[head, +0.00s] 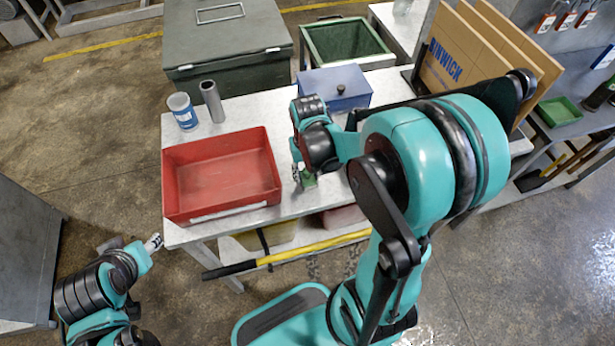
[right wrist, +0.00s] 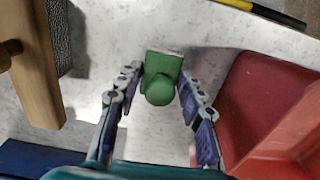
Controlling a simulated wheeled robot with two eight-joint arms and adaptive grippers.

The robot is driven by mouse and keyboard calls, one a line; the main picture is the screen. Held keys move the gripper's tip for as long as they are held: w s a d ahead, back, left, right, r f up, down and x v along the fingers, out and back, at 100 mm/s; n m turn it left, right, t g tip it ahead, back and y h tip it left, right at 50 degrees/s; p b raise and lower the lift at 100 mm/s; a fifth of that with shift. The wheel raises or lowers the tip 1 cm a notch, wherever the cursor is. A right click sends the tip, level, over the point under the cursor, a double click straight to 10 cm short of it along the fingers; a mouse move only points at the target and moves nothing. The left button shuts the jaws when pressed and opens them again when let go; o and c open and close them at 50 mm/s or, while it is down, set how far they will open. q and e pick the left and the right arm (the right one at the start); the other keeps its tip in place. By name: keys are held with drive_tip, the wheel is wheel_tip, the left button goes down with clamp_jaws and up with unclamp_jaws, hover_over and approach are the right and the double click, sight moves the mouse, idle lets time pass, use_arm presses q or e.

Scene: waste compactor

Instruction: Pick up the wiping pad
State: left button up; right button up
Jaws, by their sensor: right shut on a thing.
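The wiping pad looks to be a green block with a round green knob (right wrist: 160,88), in the middle of the right wrist view. A bit of its green (head: 309,180) shows in the head view beside the red bin. My right gripper (head: 302,178) points down over the table's front part. In the right wrist view its two fingers (right wrist: 157,82) are closed in on both sides of the green block. I cannot tell whether the block touches the tabletop. My left gripper (head: 153,243) is in front of the table at the left, away from the pad; its jaw opening is unclear.
The red bin (head: 221,178) stands left of my right gripper. A blue box (head: 336,88) stands behind it; a blue can (head: 182,111) and grey cylinder (head: 212,101) stand behind the bin. A wooden-handled tool (right wrist: 38,70) lies on the pad's other side.

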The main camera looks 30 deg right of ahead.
drive_tip(key=shift+r, duration=0.5)
drive_tip(key=r+p, duration=0.1)
drive_tip(key=r, duration=0.1)
drive_tip(key=r+p, duration=0.1)
drive_tip(key=r, duration=0.1)
drive_tip(key=shift+s+d+p, duration=0.2)
drive_tip(key=shift+s+p, duration=0.15)
drive_tip(key=shift+s, duration=0.05)
drive_tip(key=s+d+r+p, duration=0.3)
drive_tip(key=s+d+r, duration=0.2)
drive_tip(key=s, duration=0.4)
drive_tip(key=shift+s+r+p, duration=0.4)
drive_tip(key=shift+r, duration=0.05)
